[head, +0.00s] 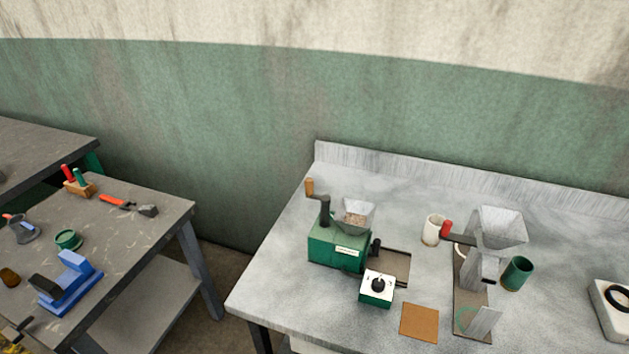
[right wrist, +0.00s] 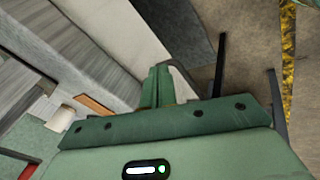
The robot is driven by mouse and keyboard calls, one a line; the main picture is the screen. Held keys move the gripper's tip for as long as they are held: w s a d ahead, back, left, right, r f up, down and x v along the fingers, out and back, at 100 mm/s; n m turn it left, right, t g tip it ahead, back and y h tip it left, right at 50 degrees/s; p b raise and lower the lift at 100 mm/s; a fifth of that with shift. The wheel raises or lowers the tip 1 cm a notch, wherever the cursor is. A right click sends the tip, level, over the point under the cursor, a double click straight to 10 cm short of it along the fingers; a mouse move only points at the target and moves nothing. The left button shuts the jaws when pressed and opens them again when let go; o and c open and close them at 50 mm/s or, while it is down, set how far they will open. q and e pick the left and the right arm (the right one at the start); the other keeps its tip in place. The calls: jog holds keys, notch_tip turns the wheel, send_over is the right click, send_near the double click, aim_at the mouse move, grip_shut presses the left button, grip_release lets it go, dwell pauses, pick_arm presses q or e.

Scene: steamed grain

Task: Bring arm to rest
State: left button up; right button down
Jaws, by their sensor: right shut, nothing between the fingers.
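My right gripper (right wrist: 157,80) shows in the right wrist view, its green fingers together and nothing between them. It hangs clear of any object, with pale and dark surfaces and the brown floor beyond it. Neither gripper shows in the head view, and my left gripper is in no view.
In the head view a grey metal table (head: 260,278) bears a green hand mill (head: 335,246), a grey hopper machine (head: 500,228), a dark green cup (head: 517,273), a white cup (head: 432,230) and a brown square (head: 419,321). A workbench (head: 150,215) with tools stands left, across a gap.

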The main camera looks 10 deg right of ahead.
jog(key=s+a+f+g+y+b, duration=0.1)
jog(key=s+f, duration=0.3)
jog(key=f, duration=0.3)
jog(key=s+f+m+b, duration=0.1)
jog(key=s+f, duration=0.2)
jog(key=f, duration=0.3)
jog(key=s+a+f+g+y+b, duration=0.1)
jog(key=s+f, duration=0.3)
jog(key=f, duration=0.3)
jog(key=s+f+m+g, duration=0.1)
jog(key=s+f, duration=0.3)
jog(key=s, duration=0.2)
jog(key=s+d+f+m+b, duration=0.1)
jog(key=s+f, duration=0.2)
jog(key=s, duration=0.3)
jog(key=shift+f+g, duration=0.35)
jog(key=shift+g, duration=0.05)
jog(key=shift+s+d, duration=0.1)
jog(key=shift+s, duration=0.05)
